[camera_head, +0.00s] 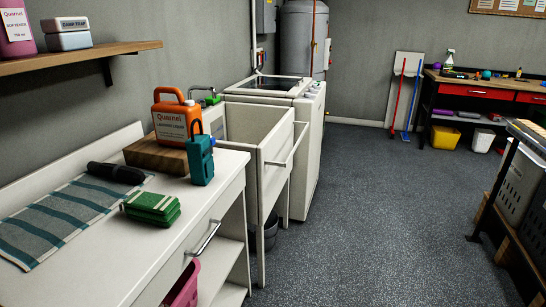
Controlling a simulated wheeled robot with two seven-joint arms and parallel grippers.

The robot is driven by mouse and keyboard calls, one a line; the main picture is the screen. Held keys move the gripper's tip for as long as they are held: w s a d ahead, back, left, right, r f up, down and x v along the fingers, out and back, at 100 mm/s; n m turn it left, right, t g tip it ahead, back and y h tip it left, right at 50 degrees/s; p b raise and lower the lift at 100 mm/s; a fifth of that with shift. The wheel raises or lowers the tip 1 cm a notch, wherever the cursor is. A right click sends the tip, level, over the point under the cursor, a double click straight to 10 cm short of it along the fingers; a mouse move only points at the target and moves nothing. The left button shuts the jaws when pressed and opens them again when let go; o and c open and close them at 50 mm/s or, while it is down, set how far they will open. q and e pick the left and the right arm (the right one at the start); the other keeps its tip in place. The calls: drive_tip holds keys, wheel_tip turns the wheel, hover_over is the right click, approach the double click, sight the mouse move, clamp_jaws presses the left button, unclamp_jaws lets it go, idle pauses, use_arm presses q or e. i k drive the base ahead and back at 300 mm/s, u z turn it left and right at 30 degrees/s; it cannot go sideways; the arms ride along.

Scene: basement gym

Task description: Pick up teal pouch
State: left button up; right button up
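Neither of my grippers shows in the head view.
A green stack (152,207), a striped towel (60,222) and a dark roll (115,173) lie on the counter. A white sink unit (275,157) stands beyond the counter. The grey floor (365,220) to the right is clear.

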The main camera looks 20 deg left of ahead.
sight(199, 149)
drive_tip(key=z, duration=0.25)
drive_tip(key=i, duration=3.85)
drive_tip(key=u, duration=3.6)
